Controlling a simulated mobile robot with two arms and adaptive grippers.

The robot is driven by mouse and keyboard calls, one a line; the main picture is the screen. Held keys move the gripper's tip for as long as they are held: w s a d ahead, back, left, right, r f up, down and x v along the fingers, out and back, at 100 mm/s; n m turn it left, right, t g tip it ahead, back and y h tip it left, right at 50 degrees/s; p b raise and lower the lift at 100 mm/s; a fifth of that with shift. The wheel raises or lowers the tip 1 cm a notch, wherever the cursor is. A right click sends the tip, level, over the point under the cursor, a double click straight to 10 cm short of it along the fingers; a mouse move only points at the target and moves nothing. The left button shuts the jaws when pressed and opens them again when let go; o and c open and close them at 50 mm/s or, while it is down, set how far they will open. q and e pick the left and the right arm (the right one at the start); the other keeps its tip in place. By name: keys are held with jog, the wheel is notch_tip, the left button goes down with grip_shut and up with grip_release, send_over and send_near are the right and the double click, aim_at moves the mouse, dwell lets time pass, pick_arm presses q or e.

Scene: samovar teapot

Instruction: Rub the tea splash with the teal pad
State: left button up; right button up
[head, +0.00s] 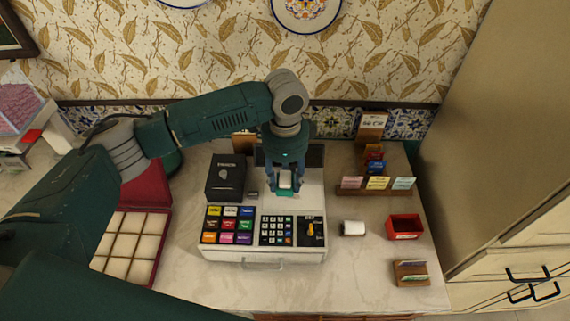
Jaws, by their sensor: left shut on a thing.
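My left gripper (286,185) points down over the flat white upper part of the cash register (260,253). It is shut on the teal pad (285,193), which has a pale block on top between the fingers. The teal edge shows just below the fingertips. I cannot tell whether the pad touches the surface under it. I cannot make out a tea splash; the pad, gripper or arm may cover it. My right gripper is not in view.
A black box (226,177) stands left of the gripper. A card rack (375,190), a white roll (353,228), a red tray (404,227) and a small card holder (411,273) stand to the right. A red compartment box (160,222) lies left. The front right counter (365,280) is clear.

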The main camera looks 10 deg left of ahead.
pick_arm(q)
notch_tip(320, 180, up, 2)
jog(key=shift+a+p, duration=0.1)
jog(key=shift+p, duration=0.55)
jog(key=shift+r, duration=0.3)
jog(key=shift+r+p, duration=0.2)
jog(key=shift+p, duration=0.2)
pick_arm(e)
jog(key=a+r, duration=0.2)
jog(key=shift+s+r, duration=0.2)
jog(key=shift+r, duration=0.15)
pick_arm(q)
jog(key=shift+f, duration=0.1)
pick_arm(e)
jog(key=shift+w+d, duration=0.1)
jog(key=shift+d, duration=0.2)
